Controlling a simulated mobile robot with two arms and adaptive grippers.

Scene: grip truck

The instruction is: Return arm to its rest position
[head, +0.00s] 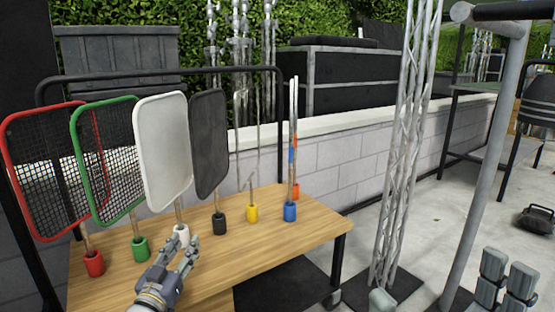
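My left gripper (181,247) is in the head view at the lower left, above the front of the wooden table (290,240). Its grey fingers are spread apart and empty. They appear just in front of the white holder (180,235); I cannot tell whether they touch it. My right gripper (442,282) shows only in part at the bottom right. Two grey fingers stand side by side, with a third finger tip well to their left. Nothing shows between them, and its palm is out of frame.
Red (45,205), green (97,125), white (165,150) and black (210,145) framed panels stand in holders on the table. Thin rods stand in yellow (252,213) and blue (290,211) holders. A lattice truss (408,140) and grey pole (485,170) stand right of the table.

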